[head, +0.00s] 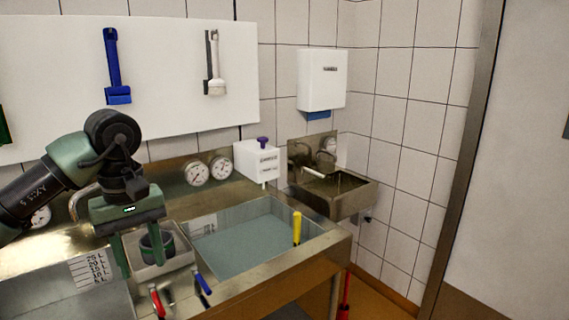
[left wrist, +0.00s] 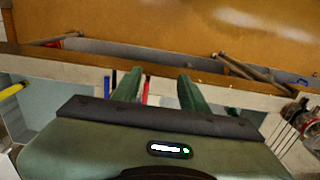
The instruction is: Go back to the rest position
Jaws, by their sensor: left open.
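My left gripper (head: 145,262) is at the left of the head view, pointing down over the steel counter. Its two green fingers are apart, with nothing seen held between them. A small tray (head: 176,262) with a dark round cup (head: 148,247) in it shows behind and beside the fingers; I cannot tell how near they are to it. In the left wrist view the open fingers (left wrist: 158,85) also stand apart, with blue and red handles showing near them. My right gripper is in neither view.
A basin (head: 318,232) with grey-blue contents and a yellow handle (head: 297,228) lies right of the gripper. A hand sink (head: 355,200) is at the back right.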

